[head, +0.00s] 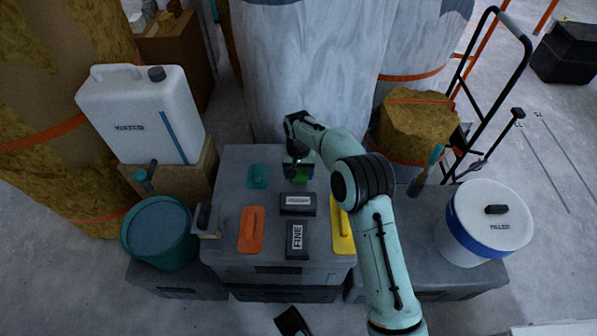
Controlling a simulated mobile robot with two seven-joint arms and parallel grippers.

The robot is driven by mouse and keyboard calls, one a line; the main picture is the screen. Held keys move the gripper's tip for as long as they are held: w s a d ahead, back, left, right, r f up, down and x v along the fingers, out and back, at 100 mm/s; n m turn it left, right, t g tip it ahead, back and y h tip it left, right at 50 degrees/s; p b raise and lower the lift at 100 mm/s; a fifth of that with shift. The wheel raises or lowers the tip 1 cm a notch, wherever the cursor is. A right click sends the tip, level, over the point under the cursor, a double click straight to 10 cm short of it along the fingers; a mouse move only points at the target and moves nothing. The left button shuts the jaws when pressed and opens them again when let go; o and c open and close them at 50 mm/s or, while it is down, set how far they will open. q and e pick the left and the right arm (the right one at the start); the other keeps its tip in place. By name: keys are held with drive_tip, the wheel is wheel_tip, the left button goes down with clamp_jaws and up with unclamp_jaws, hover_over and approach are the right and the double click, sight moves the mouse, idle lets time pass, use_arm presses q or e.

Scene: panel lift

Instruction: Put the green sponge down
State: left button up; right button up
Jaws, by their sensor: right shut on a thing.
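The green sponge (303,176) shows as a small green patch at the far part of the grey box top, under my right gripper. My right gripper (298,172) comes down from above and is shut on it. The gripper hides most of the sponge, and I cannot tell whether the sponge touches the box top (228,190) or hangs just above it.
On the box top are a teal block (258,176), an orange float (251,230), a yellow float (342,232), a dark labelled block (298,203) and a block marked FINE (297,240). A teal bucket (160,235) stands left, a white filler bucket (488,225) right.

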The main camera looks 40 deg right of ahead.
sight(299, 172)
drive_tip(key=o, duration=0.9)
drive_tip(key=shift+f, duration=0.15)
use_arm(q)
drive_tip(key=shift+w, duration=0.1)
use_arm(e)
drive_tip(key=shift+o, duration=0.2)
use_arm(q)
drive_tip(key=shift+g+h, duration=0.4)
drive_tip(key=shift+g, duration=0.3)
drive_tip(key=shift+s+d+r+p, duration=0.4)
drive_tip(key=shift+s+r+p, duration=0.1)
drive_tip(key=shift+s, duration=0.25)
drive_tip(key=shift+s+d+r+p, duration=0.35)
drive_tip(key=shift+s+r+p, duration=0.1)
drive_tip(key=shift+s, duration=0.25)
drive_tip(key=shift+s+d+r+p, duration=0.4)
drive_tip(key=shift+s+r+p, duration=0.1)
drive_tip(key=shift+s, duration=0.25)
use_arm(e)
wheel_tip(299, 172, up, 12)
drive_tip(key=shift+r, duration=0.2)
